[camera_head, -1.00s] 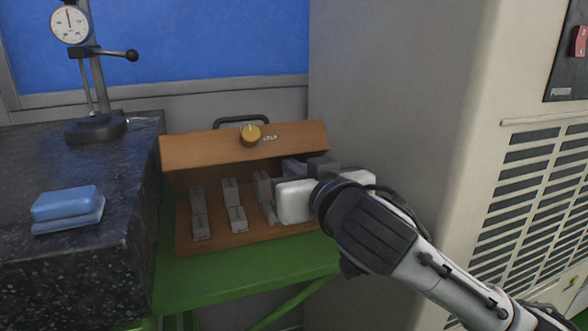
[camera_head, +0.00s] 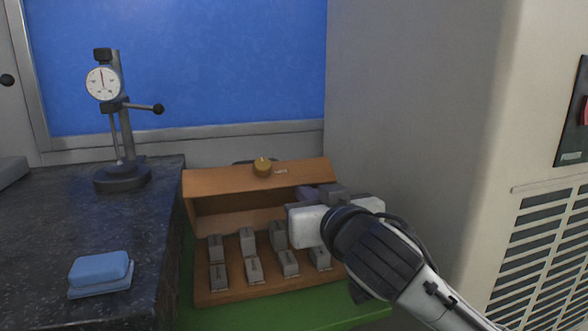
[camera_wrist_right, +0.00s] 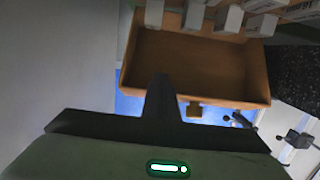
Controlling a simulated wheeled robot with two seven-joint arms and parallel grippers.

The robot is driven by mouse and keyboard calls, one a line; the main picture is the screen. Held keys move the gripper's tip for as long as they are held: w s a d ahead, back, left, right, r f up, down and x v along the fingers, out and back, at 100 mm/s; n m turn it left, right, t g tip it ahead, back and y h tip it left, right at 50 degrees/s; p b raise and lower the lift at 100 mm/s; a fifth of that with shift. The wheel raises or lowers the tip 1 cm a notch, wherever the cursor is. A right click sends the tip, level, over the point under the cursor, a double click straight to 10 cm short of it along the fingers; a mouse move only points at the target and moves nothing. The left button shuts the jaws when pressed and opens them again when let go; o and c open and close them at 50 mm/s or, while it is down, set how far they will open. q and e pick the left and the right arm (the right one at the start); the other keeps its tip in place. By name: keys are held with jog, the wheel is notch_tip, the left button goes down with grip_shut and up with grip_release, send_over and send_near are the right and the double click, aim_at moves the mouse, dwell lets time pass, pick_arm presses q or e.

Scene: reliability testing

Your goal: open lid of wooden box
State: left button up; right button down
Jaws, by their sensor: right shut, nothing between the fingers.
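The wooden box (camera_head: 240,292) sits on a green stand, with several grey blocks standing in rows in it. The box's inside is exposed. The lid's hollow side (camera_wrist_right: 200,70) and the knob (camera_wrist_right: 194,109) also show in the right wrist view. My right gripper (camera_head: 320,192) is at the lid's right end, shut and empty; the hand partly hides its fingers and the box's right side. In the right wrist view, the dark shut fingers (camera_wrist_right: 160,95) overlap the lid. Whether they touch it is unclear. My left gripper is out of view.
A dark stone table (camera_head: 40,235) at the left holds a dial gauge stand (camera_head: 122,178) and a blue block (camera_head: 100,270). A large beige cabinet (camera_head: 430,110) stands close on the right. The green stand (camera_head: 285,315) shows along the box's front.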

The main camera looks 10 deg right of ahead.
aim_at(289, 161)
jog(key=shift+w+a+r+p, duration=0.1)
jog(key=shift+w+r+p, duration=0.45)
jog(key=shift+w, duration=1.25)
jog(key=shift+w+a+r+p, duration=0.1)
jog(key=shift+w+r+p, duration=0.4)
jog(key=shift+w, duration=1.35)
jog(key=shift+w+r+p, duration=0.2)
jog(key=shift+w+p, duration=0.65)
jog(key=shift+w, duration=0.95)
